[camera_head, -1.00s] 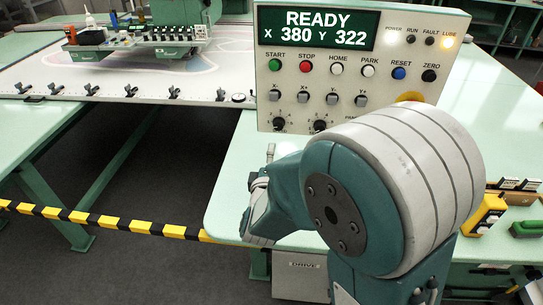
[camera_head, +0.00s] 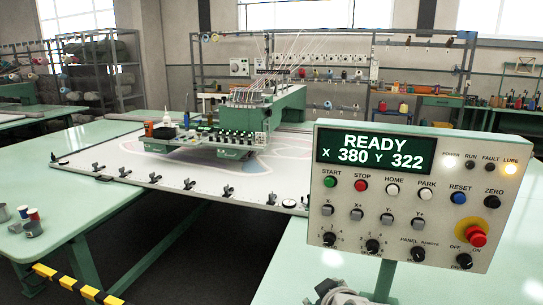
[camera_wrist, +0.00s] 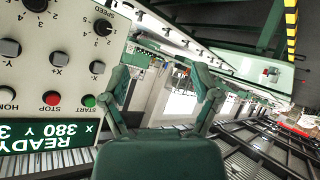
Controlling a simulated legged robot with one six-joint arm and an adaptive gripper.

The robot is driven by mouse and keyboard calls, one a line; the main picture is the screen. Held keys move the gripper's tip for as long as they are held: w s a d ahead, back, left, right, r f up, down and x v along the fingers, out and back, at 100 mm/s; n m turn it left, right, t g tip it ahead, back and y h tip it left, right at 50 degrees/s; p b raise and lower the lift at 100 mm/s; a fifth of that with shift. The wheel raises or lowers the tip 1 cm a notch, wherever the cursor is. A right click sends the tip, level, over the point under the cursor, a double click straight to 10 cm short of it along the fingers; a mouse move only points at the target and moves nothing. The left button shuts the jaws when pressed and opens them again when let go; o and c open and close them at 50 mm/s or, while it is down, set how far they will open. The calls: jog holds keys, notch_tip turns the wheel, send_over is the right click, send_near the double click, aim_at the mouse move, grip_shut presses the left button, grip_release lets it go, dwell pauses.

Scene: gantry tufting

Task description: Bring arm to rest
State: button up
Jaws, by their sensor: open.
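My gripper (camera_wrist: 163,78) is open and empty in the wrist view, its two green fingers spread apart with nothing between them. Beside it on the left of the wrist view is the control panel (camera_wrist: 27,81), which appears upside down. In the head view the panel (camera_head: 338,235) stands on a post at the right. Its screen (camera_head: 376,153) reads READY, X 380 Y 322. The lube lamp (camera_head: 510,168) is lit. Only a small grey part of my arm shows at the bottom edge of the head view; my gripper is not seen there.
The tufting machine head (camera_head: 228,125) stands over the pale frame bed (camera_head: 120,160), which has several black clamps along its edge. A green table (camera_head: 60,190) holds small spools at the left. A yellow and black barrier (camera_head: 75,284) crosses the lower left. Shelves (camera_head: 95,70) stand behind.

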jog(key=s+d+m+g+h, duration=0.1)
jog(key=s+d+m+g, duration=0.1)
jog(key=s, duration=0.6)
jog(key=s+d+m+g, duration=0.3)
jog(key=s+m, duration=0.2)
jog(key=s, duration=0.2)
jog(key=shift+s+d+r+h, duration=0.25)
jog(key=shift+s+r+h, duration=0.1)
jog(key=shift+r+h, duration=0.05)
dwell(0.6)
